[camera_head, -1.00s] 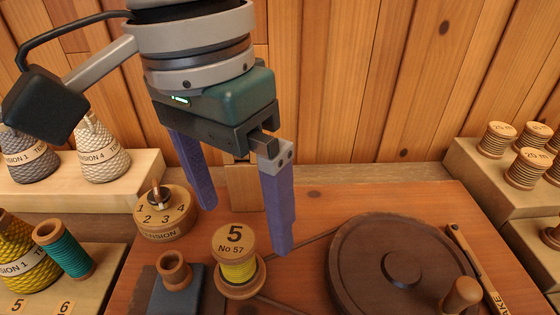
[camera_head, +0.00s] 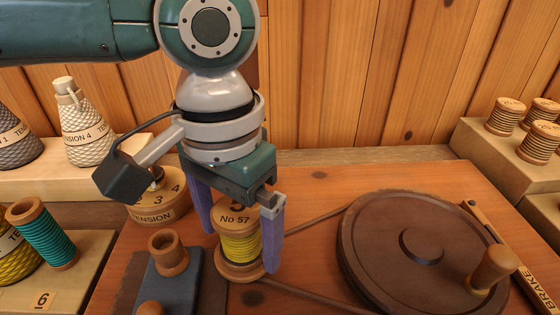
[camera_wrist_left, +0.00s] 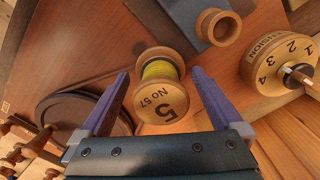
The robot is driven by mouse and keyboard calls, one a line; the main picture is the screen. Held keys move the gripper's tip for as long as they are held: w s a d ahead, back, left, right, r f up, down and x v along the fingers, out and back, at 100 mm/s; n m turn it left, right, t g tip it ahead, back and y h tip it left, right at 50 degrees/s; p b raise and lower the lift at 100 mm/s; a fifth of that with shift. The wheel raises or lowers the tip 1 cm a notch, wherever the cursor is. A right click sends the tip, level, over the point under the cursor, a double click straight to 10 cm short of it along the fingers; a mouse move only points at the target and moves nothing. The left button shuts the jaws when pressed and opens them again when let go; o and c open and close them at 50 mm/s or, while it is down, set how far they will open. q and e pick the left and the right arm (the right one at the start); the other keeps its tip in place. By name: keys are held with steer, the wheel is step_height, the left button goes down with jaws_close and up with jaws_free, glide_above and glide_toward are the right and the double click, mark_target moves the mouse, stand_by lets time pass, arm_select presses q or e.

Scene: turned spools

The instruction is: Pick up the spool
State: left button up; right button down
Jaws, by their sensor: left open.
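The spool (camera_head: 241,245) is wooden with yellow thread and a top marked No 57. It stands upright on the wooden winder board. In the left wrist view the spool (camera_wrist_left: 160,70) shows its top with a 5, between and just beyond the fingertips. My left gripper (camera_head: 238,245) is open, with its purple fingers on either side of the spool. In the left wrist view the left gripper (camera_wrist_left: 160,78) has a gap between each finger and the spool. My right gripper is not in view.
A tension dial (camera_head: 158,207) stands close behind the spool. A blue-grey block with a wooden cup (camera_head: 168,253) is to its left. A large dark wheel (camera_head: 400,290) with a crank knob (camera_head: 492,268) is to the right.

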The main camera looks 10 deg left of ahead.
arm_select(q)
steer(key=shift+f, duration=0.15)
steer(key=c, duration=1.4)
